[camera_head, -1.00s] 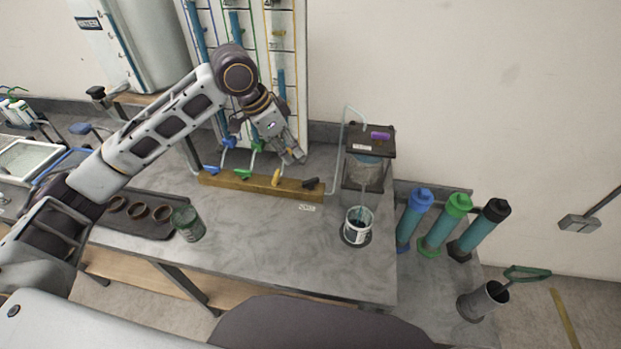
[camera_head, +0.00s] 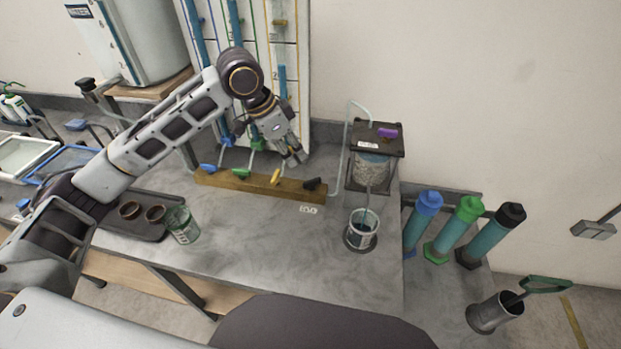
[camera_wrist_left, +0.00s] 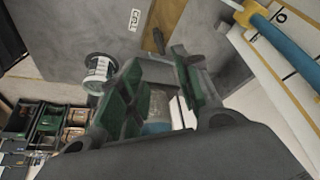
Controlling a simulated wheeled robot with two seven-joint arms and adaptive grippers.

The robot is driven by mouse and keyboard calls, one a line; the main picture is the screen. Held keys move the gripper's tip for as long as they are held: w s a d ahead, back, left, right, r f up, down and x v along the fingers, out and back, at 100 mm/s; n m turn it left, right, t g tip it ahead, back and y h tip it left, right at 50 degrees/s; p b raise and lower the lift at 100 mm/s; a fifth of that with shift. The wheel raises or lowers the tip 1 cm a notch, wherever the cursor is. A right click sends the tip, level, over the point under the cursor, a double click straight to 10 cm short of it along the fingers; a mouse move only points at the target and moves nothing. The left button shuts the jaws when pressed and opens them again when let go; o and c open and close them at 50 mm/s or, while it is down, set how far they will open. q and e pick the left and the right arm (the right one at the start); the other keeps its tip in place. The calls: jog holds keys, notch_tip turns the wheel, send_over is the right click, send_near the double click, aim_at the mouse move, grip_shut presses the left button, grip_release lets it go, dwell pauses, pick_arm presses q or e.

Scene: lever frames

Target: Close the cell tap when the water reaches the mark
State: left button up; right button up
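A clear cell (camera_head: 371,167) with grainy contents and a dark lid stands at the right of the bench, a purple tap handle (camera_head: 387,132) on its lid. A thin tube runs down from it into a clear beaker (camera_head: 361,228) holding dark liquid; the exact level against any mark is too small to read. My left gripper (camera_head: 297,158) is above the bar's right half, touching no lever that I can see. Its fingers are apart in the wrist view (camera_wrist_left: 165,95).
A board with blue-filled tubes (camera_head: 283,85) stands behind the bar. A green-tinted jar (camera_head: 182,225) and a dark tray (camera_head: 150,228) are at the left. Blue, green and black-capped cylinders (camera_head: 483,232) stand at the right. The bench front is clear.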

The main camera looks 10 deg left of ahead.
pick_arm(q)
jog(key=f, duration=0.1)
send_over(312, 180)
jog(key=s+a, duration=0.2)
notch_tip(312, 180, down, 6)
jog(key=x, duration=0.4)
jog(key=shift+w+a, duration=0.1)
jog(key=shift+w+f, duration=0.15)
jog(key=shift+f, duration=0.5)
jog(key=shift+d+f, duration=0.25)
jog(key=shift+d, duration=0.05)
jog(key=c, duration=0.4)
jog(key=shift+w, duration=0.1)
grip_shut()
pick_arm(e)
jog(key=shift+w+a+f, duration=0.1)
jog(key=shift+w+a, duration=0.2)
jog(key=shift+w, duration=0.3)
jog(key=shift+w+a+f, duration=0.1)
jog(key=shift+w+a, duration=0.2)
jog(key=shift+w, duration=0.25)
